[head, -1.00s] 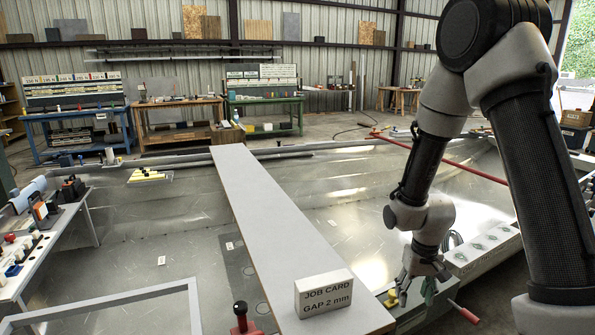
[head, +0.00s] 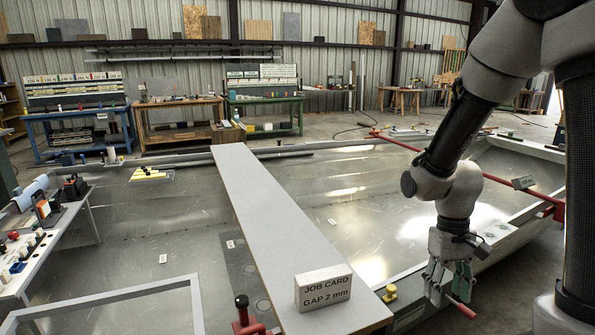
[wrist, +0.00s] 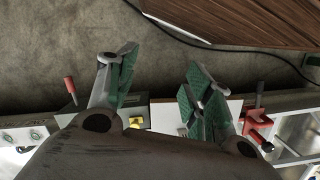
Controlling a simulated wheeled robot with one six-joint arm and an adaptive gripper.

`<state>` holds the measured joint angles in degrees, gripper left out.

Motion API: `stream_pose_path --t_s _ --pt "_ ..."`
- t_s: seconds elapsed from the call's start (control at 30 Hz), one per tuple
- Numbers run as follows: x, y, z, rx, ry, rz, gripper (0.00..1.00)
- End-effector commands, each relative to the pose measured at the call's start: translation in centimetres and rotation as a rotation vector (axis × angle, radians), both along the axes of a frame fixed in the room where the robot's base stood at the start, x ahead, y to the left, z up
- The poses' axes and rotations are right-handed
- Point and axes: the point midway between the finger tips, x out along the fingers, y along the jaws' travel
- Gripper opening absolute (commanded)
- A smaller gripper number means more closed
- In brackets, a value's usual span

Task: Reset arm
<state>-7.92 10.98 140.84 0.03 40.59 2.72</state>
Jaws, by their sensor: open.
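My gripper (head: 448,290) hangs pointing down at the lower right of the head view, to the right of the near end of the long grey plank. In the wrist view my gripper (wrist: 160,90) shows its green-padded fingers spread apart, with nothing between them. Its fingertips overlap the red-handled tool in the head view; I cannot tell whether they touch it.
A white job card block (head: 323,288) reading "GAP 2 mm" stands on the plank (head: 270,215). A yellow knob (head: 390,293) and a red clamp (head: 242,315) flank the plank's near end. A long red bar (head: 480,178) crosses behind my arm. The metal hull floor is mostly bare.

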Motion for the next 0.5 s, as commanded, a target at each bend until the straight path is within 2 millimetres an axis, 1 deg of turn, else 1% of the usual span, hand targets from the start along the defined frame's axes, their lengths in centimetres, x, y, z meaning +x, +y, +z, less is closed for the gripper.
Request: stream_pose_path --t_s 0.03,0.17,0.2,0.3,0.4,0.5 --pt "-0.4 -0.2 1.5 0.004 -0.020 -0.001 0.51" --pt "-2.1 -1.0 6.1 0.014 -0.078 -0.004 0.51" --pt "-2.8 -1.3 7.6 0.018 -0.104 -0.006 0.51" --pt "-4.6 -2.0 11.1 0.026 -0.183 -0.018 0.51" --pt "-6.3 -2.6 14.2 0.032 -0.279 -0.033 0.51" --pt "-7.5 -3.1 16.7 0.037 -0.390 -0.052 0.51"
